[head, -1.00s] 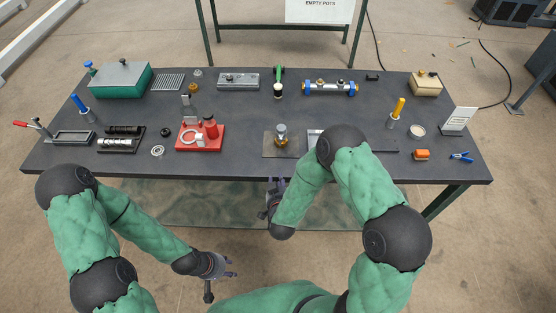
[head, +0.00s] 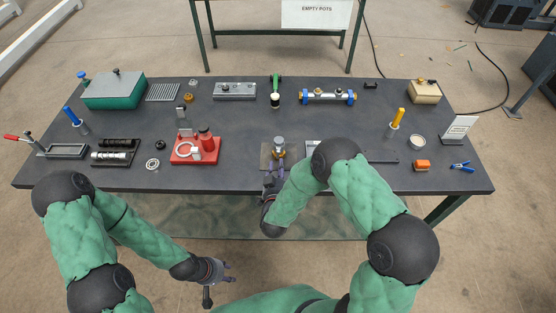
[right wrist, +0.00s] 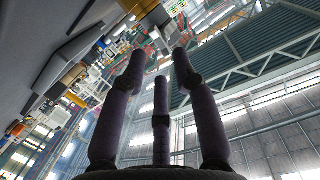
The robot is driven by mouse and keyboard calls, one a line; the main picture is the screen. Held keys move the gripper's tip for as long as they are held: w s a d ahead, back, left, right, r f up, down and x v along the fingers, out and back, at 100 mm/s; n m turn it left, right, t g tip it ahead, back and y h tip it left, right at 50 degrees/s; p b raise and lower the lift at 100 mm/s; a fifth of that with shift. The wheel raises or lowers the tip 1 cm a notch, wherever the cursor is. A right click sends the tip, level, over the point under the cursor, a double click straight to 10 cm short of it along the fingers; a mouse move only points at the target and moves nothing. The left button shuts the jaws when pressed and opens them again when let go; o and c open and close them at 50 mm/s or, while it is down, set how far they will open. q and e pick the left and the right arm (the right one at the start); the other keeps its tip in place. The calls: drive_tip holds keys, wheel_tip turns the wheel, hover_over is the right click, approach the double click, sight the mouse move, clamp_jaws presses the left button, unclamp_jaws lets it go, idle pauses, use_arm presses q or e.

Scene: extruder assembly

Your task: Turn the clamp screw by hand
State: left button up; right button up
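My right gripper (head: 274,180) is just in front of the plate at the table's front edge. In the right wrist view its three fingers (right wrist: 160,70) are spread, with nothing clearly held between them. My left gripper (head: 229,271) hangs low in front of the table, its fingers apart and empty.
A red fixture (head: 183,157) stands left of the plate. A grey bar (head: 382,156) lies to the right, partly behind my right arm. The dark table (head: 230,120) is clear behind the plate.

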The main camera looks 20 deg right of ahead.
sight(278, 155)
drive_tip(key=shift+b+x, duration=0.5)
drive_tip(key=shift+x, duration=2.05)
drive_tip(key=shift+w+f, duration=0.1)
clamp_jaws()
